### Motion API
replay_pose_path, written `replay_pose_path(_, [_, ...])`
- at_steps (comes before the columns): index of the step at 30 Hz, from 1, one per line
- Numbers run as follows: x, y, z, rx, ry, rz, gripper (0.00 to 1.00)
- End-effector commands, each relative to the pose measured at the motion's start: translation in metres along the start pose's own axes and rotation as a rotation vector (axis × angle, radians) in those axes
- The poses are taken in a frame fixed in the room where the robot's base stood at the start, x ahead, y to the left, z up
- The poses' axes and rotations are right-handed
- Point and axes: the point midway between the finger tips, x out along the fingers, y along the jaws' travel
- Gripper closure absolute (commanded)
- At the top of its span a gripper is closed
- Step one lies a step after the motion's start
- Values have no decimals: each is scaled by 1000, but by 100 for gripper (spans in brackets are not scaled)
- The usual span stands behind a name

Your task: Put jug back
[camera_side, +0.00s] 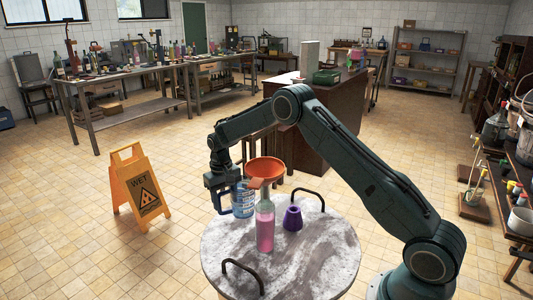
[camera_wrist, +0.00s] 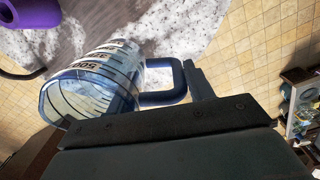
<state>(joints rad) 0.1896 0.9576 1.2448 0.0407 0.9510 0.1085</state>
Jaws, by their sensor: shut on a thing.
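A clear blue measuring jug (camera_side: 243,199) with dark markings is held to the left of the bottle, close to upright, near the table's left rim. It also shows in the wrist view (camera_wrist: 92,88), with its blue handle (camera_wrist: 165,97) at the dark finger. My gripper (camera_side: 219,183) is shut on the jug's handle. Whether the jug's base touches the tabletop cannot be told. A clear bottle (camera_side: 265,230) with pink liquid stands on the round table (camera_side: 315,262). An orange funnel (camera_side: 266,169) sits in the bottle's mouth.
A purple cone-shaped piece (camera_side: 292,218) stands right of the bottle, also in the wrist view (camera_wrist: 32,12). Dark handles rise from the table at front (camera_side: 243,270) and back (camera_side: 308,192). A yellow wet-floor sign (camera_side: 138,190) stands left.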

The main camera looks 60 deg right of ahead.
Motion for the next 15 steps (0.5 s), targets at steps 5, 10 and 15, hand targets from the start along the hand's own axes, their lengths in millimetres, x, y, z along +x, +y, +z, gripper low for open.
replay_pose_path(5, [7,0,0,0,0,0,96])
replay_pose_path(10, [27,-1,0,0,-1,0,96])
replay_pose_path(15, [41,-1,-1,0,1,0,96])
